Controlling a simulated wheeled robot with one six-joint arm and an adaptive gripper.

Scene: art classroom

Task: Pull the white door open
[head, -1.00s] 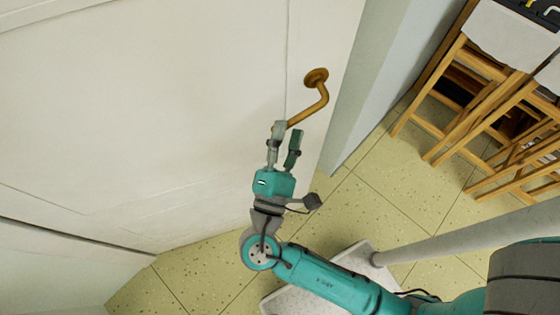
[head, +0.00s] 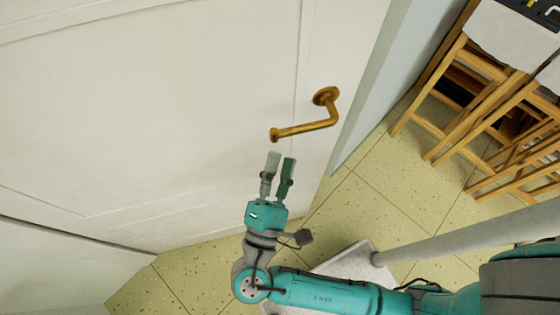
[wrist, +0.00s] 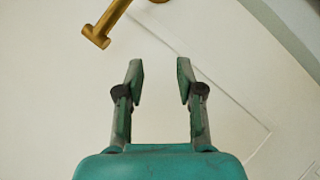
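The white door (head: 190,110) fills the left and middle of the head view. Its right edge stands in front of a grey jamb or wall edge; I cannot tell how wide any gap is. The brass lever handle (head: 305,128) sits near that edge, its lever pointing left. Part of the handle also shows at the top of the wrist view (wrist: 105,25). My gripper (head: 281,155) is open and empty, just below the lever's free end in the head view and apart from it. In the wrist view, only the pale door shows between the fingertips (wrist: 161,80).
Wooden stools (head: 480,110) and a white table (head: 510,35) stand at the upper right. A grey post (head: 470,235) crosses the lower right. Speckled yellow tile floor (head: 375,210) is bare between the door and the stools.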

